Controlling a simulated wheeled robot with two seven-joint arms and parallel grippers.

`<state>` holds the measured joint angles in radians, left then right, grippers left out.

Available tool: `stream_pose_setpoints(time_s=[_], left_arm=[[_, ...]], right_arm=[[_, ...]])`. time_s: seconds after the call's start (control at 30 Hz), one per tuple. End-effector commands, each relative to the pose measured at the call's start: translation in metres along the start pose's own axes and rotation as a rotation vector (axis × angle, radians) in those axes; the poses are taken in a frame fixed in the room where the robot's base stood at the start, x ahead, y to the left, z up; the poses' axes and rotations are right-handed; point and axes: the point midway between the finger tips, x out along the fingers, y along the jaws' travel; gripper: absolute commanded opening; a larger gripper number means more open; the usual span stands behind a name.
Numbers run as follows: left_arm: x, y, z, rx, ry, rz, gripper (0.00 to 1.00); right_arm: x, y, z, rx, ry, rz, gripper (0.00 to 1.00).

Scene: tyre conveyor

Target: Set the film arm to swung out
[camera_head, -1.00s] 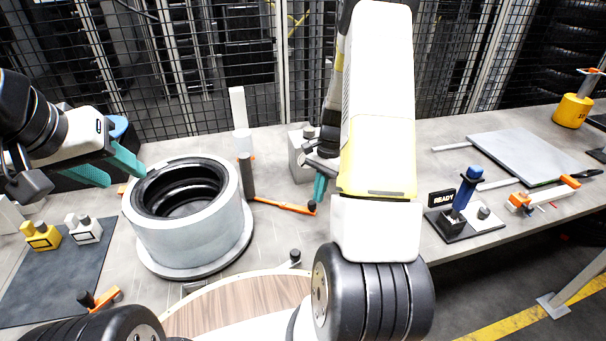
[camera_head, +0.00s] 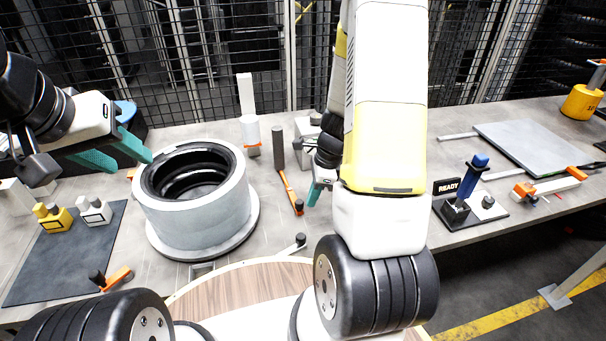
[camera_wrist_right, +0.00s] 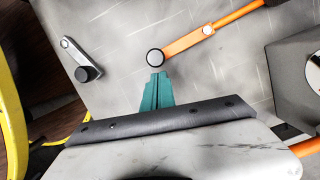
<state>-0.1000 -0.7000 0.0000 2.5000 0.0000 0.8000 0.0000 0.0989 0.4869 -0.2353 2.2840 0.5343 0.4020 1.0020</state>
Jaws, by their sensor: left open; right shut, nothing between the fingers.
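The film arm (camera_head: 289,190) is an orange bar behind and right of the tyre ring. A dark upright roll (camera_head: 278,148) stands at its far end and a black knob (camera_head: 299,206) at its near end. The roll stands apart from the ring. My right gripper (camera_head: 314,194) is shut and empty, just right of the knob. In the right wrist view, its teal fingertips (camera_wrist_right: 157,76) are close to the knob (camera_wrist_right: 155,57); I cannot tell whether they touch. The orange bar (camera_wrist_right: 190,40) runs to the upper right there. My left gripper (camera_head: 132,163) is open near the ring's left side.
The grey tyre ring (camera_head: 195,208) stands on a round base. A small lever with a black knob (camera_head: 299,240) lies in front, also visible in the right wrist view (camera_wrist_right: 84,73). A grey box (camera_head: 305,145) stands behind my right gripper. The READY sign and blue lever (camera_head: 475,172) are right.

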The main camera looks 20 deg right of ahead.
Motion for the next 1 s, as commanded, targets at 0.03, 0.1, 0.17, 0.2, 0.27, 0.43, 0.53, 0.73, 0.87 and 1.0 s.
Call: stream_pose_setpoints(time_s=[0.03,0.1,0.17,0.2,0.27,0.43,0.53,0.73,0.87,1.0], left_arm=[[0.0000,0.0000,0.0000,0.000,0.000,0.000,0.45],[0.0000,0.0000,0.0000,0.000,0.000,0.000,0.45],[0.0000,0.0000,0.0000,0.000,0.000,0.000,0.45],[0.0000,0.0000,0.0000,0.000,0.000,0.000,0.45],[0.0000,0.0000,0.0000,0.000,0.000,0.000,0.45],[0.0000,0.0000,0.0000,0.000,0.000,0.000,0.45],[0.0000,0.0000,0.0000,0.000,0.000,0.000,0.45],[0.0000,0.0000,0.0000,0.000,0.000,0.000,0.45],[0.0000,0.0000,0.0000,0.000,0.000,0.000,0.45],[0.0000,0.0000,0.0000,0.000,0.000,0.000,0.45]], right_arm=[[0.0005,0.0014,0.0022,-0.002,0.000,0.000,0.00],[0.0010,0.0027,0.0046,-0.003,-0.001,0.001,0.00],[0.0014,0.0035,0.0062,-0.003,-0.001,0.001,0.00],[0.0016,0.0040,0.0070,-0.003,-0.001,0.001,0.00],[0.0018,0.0046,0.0079,-0.003,-0.001,0.001,0.00],[0.0024,0.0058,0.0097,-0.005,-0.002,0.002,0.00],[0.0025,0.0061,0.0102,-0.005,-0.003,0.003,0.00],[0.0028,0.0066,0.0111,-0.007,-0.004,0.005,0.00],[0.0028,0.0065,0.0107,-0.008,-0.004,0.006,0.00],[0.0009,0.0035,0.0028,-0.007,-0.003,0.004,0.00]])
